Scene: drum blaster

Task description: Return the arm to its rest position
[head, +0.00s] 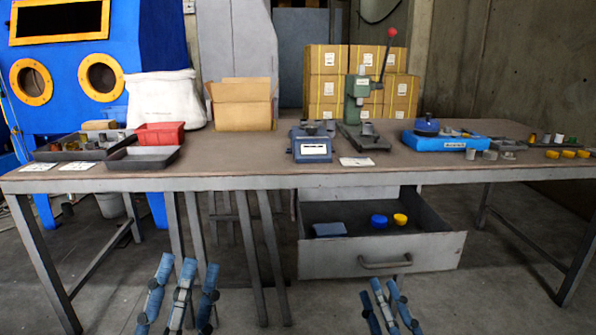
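My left gripper (187,265) is at the bottom of the head view, left of centre, in front of the table and below its top. Its blue-grey fingers point up and stand apart, with nothing between them. My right gripper (379,288) is at the bottom, right of centre, in front of the drawer (382,258). Its fingers also stand apart and empty. Both grippers appear clear of the table and drawer. The arms behind them are out of the frame.
The long table (240,165) spans the view. A green press (360,110), blue device (311,146), blue tray (440,142), red bin (160,132) and cardboard box (242,110) stand on it.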

